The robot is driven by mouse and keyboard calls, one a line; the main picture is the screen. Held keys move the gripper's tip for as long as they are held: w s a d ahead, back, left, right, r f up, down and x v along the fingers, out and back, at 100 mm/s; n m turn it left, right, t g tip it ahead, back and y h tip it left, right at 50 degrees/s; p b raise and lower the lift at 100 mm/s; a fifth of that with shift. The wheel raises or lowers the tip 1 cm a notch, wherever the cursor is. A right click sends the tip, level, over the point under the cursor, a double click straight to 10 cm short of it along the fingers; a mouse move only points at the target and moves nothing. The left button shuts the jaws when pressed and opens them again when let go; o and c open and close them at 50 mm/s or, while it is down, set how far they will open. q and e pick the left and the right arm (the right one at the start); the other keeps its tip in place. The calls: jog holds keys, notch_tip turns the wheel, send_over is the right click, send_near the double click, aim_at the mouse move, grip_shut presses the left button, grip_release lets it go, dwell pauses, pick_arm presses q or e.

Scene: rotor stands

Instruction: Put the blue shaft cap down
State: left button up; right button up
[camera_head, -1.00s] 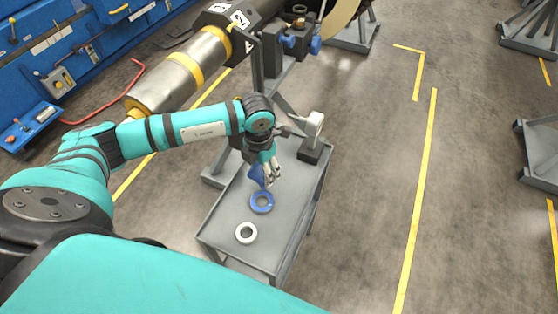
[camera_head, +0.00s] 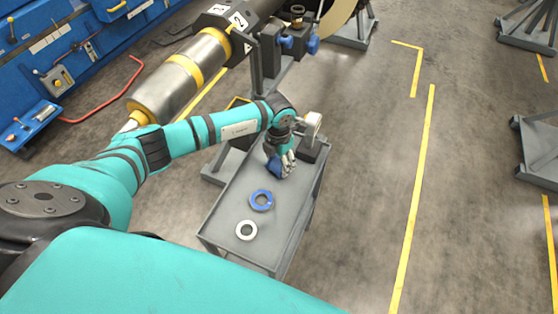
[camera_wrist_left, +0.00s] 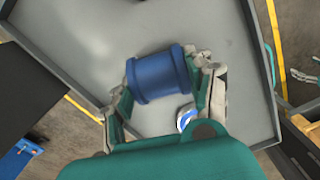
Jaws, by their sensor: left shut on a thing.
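The blue shaft cap (camera_wrist_left: 160,75) is a blue cylinder with raised rims, seen large in the left wrist view. My left gripper (camera_wrist_left: 163,82) is shut on it, with one finger on each side. In the head view the left gripper (camera_head: 281,165) is over the grey cart top (camera_head: 228,212), and the cap (camera_head: 275,168) shows partly below the fingers. I cannot tell whether the cap touches the cart top. My right gripper is not in view.
On the cart lie a blue ring (camera_head: 261,200) and a white ring (camera_head: 246,231), nearer me than the gripper. A grey-white device (camera_head: 312,127) stands at the cart's far end. The rotor shaft (camera_head: 185,75) is to the left. Cart surface beside the rings is bare.

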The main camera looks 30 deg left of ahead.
aim_at(278, 161)
pick_arm(q)
jog(key=shift+f, duration=0.2)
jog(key=o, duration=1)
jog(key=shift+o, duration=0.7)
jog(key=shift+r, duration=0.15)
jog(key=shift+r, duration=0.2)
notch_tip(278, 161, up, 12)
jog(key=b, duration=0.2)
jog(key=shift+f, duration=0.15)
